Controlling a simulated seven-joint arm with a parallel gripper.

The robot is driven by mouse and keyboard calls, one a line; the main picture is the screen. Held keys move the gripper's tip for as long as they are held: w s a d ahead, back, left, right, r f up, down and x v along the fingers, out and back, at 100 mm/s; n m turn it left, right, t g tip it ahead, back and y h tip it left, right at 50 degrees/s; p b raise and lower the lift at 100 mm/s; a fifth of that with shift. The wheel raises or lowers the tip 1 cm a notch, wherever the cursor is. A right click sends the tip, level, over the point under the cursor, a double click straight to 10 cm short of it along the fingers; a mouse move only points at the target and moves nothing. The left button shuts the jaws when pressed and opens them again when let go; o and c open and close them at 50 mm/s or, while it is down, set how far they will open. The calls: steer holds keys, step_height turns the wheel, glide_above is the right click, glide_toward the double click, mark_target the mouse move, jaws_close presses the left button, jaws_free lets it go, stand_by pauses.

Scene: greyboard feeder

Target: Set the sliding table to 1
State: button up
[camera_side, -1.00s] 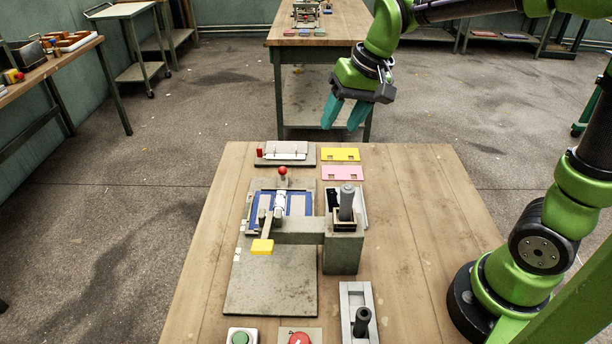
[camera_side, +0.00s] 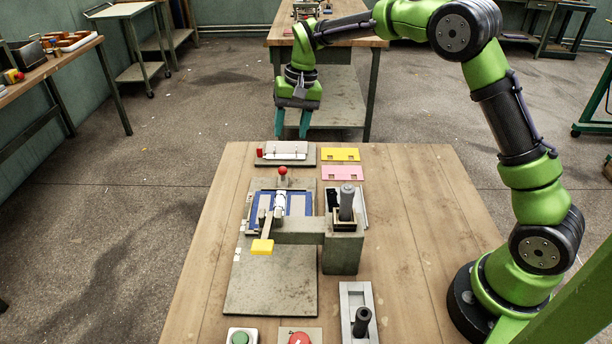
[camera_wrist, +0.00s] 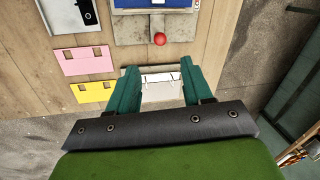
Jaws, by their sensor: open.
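The sliding table is the blue-framed part (camera_side: 265,208) on a long grey base plate (camera_side: 270,285) on the workbench. A red ball knob (camera_side: 283,171) stands at its far end; it also shows in the wrist view (camera_wrist: 159,39). White marks lie along the base's left edge, too small to read. My gripper (camera_side: 292,137) is open and empty, fingers pointing down, above the bench's far edge and beyond the red knob. In the wrist view its teal fingers (camera_wrist: 157,88) are spread over a white plate, with the knob ahead of them and not between them.
A grey arm with a yellow tip (camera_side: 262,247) reaches over the base from a block (camera_side: 342,252). A white plate on a grey holder (camera_side: 286,150) lies near the far edge, beside yellow (camera_side: 340,154) and pink (camera_side: 343,173) cards. A black lever (camera_side: 362,322), green button (camera_side: 240,338) and red button (camera_side: 299,339) sit in front.

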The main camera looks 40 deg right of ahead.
steer(key=f, duration=0.3)
steer(key=a+f, duration=0.1)
steer(key=f, duration=0.3)
steer(key=w+f, duration=0.1)
steer(key=f, duration=0.2)
steer(key=shift+w+a+f, duration=0.1)
steer(key=shift+a+f, duration=0.25)
steer(key=shift+a, duration=0.05)
jaws_close()
